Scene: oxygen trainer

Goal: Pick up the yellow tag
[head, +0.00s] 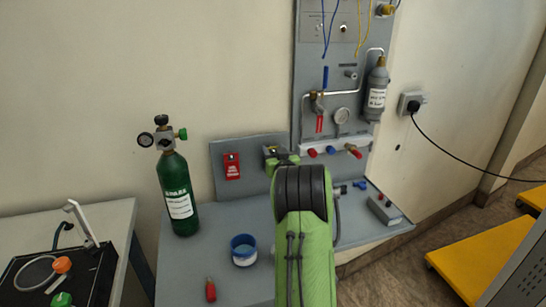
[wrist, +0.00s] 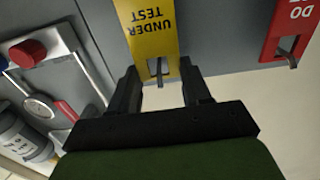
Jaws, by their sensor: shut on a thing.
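The yellow tag (wrist: 150,38), printed "UNDER TEST", shows upside down in the wrist view against a grey panel. A small metal hook shows at its slotted end. My gripper (wrist: 159,76) is shut on the tag, with one dark finger at each side of that end. In the head view my green arm reaches to the low grey backboard (head: 222,155), and the arm and wrist hide most of the tag there.
A red tag (head: 232,167) hangs left of my gripper. A green cylinder (head: 176,190), a blue-and-white tub (head: 243,250) and a red-handled item (head: 210,290) stand or lie on the grey bench. A gauge panel (head: 305,75) rises behind, right of my gripper.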

